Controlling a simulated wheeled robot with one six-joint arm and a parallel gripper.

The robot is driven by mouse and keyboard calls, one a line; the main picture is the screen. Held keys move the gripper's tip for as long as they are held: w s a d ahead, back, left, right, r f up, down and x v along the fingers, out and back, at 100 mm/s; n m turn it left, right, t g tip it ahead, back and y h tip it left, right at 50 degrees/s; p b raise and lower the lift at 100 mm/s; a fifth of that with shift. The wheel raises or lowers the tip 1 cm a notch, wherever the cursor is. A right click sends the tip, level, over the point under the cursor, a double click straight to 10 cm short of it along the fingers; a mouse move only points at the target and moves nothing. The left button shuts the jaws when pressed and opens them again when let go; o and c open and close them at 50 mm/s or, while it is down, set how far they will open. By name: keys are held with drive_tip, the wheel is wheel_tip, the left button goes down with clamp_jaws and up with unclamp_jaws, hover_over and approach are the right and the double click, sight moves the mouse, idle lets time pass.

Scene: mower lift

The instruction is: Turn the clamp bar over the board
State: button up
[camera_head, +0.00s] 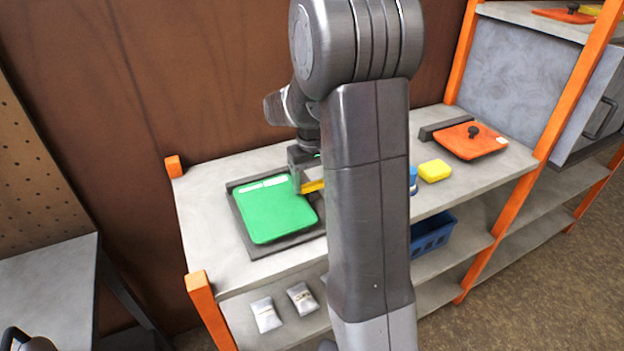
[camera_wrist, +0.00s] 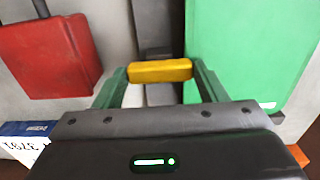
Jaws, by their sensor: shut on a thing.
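The green board (camera_head: 272,210) lies flat on a dark base (camera_head: 248,238) on the workbench; it also fills the right of the wrist view (camera_wrist: 245,50). The yellow clamp bar (camera_head: 313,186) is at the board's right side near its back corner, partly hidden by my arm. In the wrist view the bar (camera_wrist: 160,70) lies crosswise between my green fingertips, its right end by the board's edge. I cannot tell whether it overlaps the board. My gripper (camera_head: 299,178) is shut on the bar, with its fingers (camera_wrist: 158,78) at the bar's two ends.
A red block (camera_wrist: 45,55) and a blue-and-white labelled thing (camera_wrist: 22,140) lie left in the wrist view. Right of my arm are a yellow block (camera_head: 435,171) and an orange plate with a knob (camera_head: 468,141). White packets (camera_head: 266,314) and a blue basket (camera_head: 432,236) sit below.

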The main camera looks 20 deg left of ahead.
sight(312, 183)
drive_tip(key=o, duration=1)
wheel_tip(312, 183, up, 14)
drive_tip(key=shift+f+b, duration=0.1)
drive_tip(key=shift+b, duration=0.3)
drive_tip(key=shift+f, duration=0.1)
wheel_tip(312, 183, down, 14)
drive_tip(key=shift+r+p, duration=0.15)
drive_tip(key=shift+p, duration=0.25)
drive_tip(key=shift+r, duration=0.1)
